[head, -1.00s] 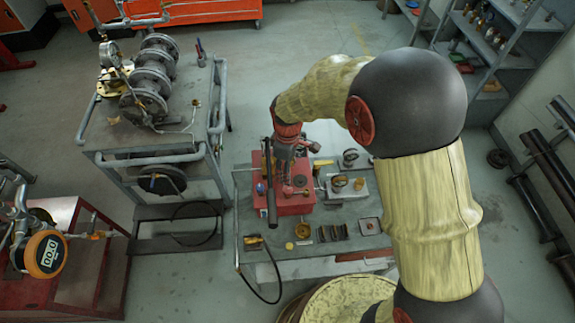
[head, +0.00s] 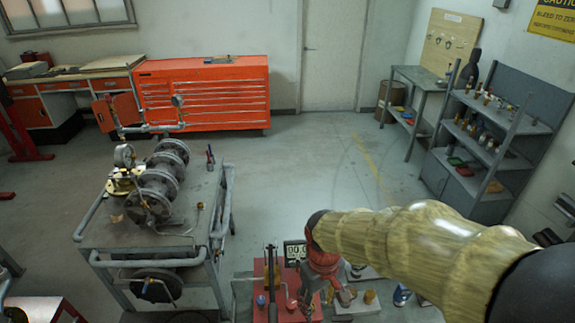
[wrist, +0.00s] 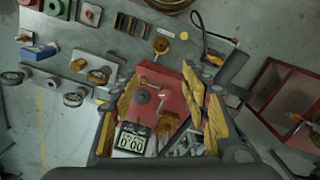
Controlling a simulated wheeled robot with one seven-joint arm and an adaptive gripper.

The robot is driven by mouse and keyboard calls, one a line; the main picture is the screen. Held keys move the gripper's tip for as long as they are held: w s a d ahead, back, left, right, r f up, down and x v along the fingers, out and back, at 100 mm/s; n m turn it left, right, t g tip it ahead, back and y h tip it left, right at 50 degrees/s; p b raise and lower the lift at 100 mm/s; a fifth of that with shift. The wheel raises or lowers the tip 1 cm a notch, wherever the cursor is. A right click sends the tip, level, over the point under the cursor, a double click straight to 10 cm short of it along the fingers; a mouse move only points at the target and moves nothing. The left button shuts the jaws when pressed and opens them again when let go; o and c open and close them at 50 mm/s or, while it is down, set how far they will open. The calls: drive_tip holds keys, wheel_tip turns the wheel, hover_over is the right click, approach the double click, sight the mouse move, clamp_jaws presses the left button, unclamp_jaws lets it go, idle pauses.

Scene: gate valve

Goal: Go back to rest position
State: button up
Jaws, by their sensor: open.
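My gripper (head: 325,288) is at the bottom of the head view, at the end of my yellow-sleeved arm. It hangs over the right side of a red box (head: 272,300) on the lower bench. In the wrist view its yellow-padded fingers (wrist: 163,112) are spread wide with nothing held between them. The red box (wrist: 172,88) shows below and between the fingers, with a small crank on top and a digital gauge (wrist: 132,138) reading 0.00 near it. The flanged valve assembly (head: 158,182) stands on a grey cart, left of my gripper.
The grey cart (head: 150,243) stands left of the bench. The bench top in the wrist view (wrist: 120,42) carries several small fittings. A shelf rack (head: 495,140) stands at right, and a red tool cabinet (head: 205,95) at the back. The floor (head: 300,170) between is clear.

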drive_tip(key=s+d+r+m+t+b, duration=0.5)
drive_tip(key=s+d+r+t+b, duration=0.1)
drive_tip(key=s+d+b, duration=0.4)
drive_tip(key=shift+s+d+r+m+b, duration=0.3)
drive_tip(key=shift+s+d+b, duration=0.1)
drive_tip(key=shift+d+b, duration=0.15)
drive_tip(key=shift+c, duration=0.2)
idle(2.8)
